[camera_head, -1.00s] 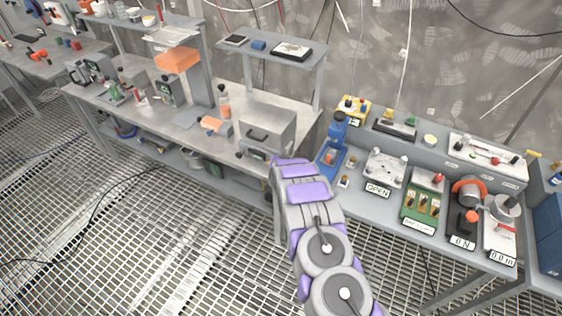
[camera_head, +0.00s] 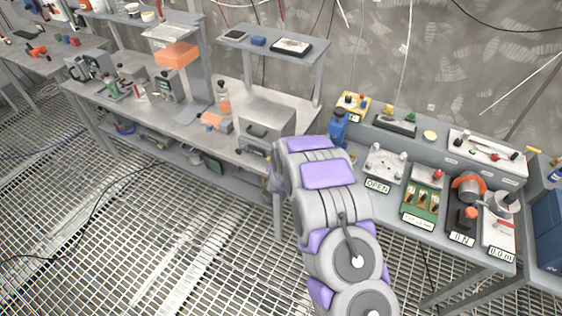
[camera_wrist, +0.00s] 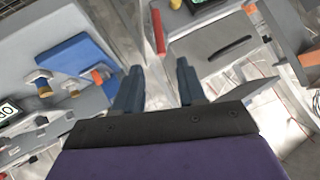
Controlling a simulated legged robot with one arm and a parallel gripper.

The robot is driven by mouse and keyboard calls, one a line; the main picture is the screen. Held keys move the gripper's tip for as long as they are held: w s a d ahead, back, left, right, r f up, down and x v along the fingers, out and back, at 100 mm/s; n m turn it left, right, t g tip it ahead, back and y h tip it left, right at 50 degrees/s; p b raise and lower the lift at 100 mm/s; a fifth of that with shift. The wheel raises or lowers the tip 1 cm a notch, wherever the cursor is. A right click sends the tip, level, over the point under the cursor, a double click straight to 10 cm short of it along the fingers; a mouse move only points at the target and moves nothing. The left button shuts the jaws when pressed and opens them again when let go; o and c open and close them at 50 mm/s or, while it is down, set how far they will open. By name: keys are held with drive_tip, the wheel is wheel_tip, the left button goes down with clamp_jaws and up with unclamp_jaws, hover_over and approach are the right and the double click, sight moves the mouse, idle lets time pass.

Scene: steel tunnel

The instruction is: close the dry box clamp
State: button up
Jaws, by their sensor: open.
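A grey box with a dark handle (camera_head: 272,113), which looks like the dry box, stands at the right end of the long bench. In the wrist view a grey box with a dark handle (camera_wrist: 205,45) lies beyond my right finger and appears to be the same one. I cannot make out a clamp or its state. My gripper (camera_wrist: 158,84) is open, with nothing between its two dark fingers; they appear apart from the box. In the head view my arm hides the gripper and crosses near the box's front right corner.
A blue device (camera_head: 338,127) stands right of my arm, partly hidden by it; a blue part with brass knobs (camera_wrist: 72,60) shows left in the wrist view. The right bench carries an OPEN plate (camera_head: 384,163) and a green panel (camera_head: 421,204). A shelf (camera_head: 270,42) overhangs the box.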

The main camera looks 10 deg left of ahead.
drive_tip(key=v, duration=0.5)
drive_tip(key=shift+s, duration=0.1)
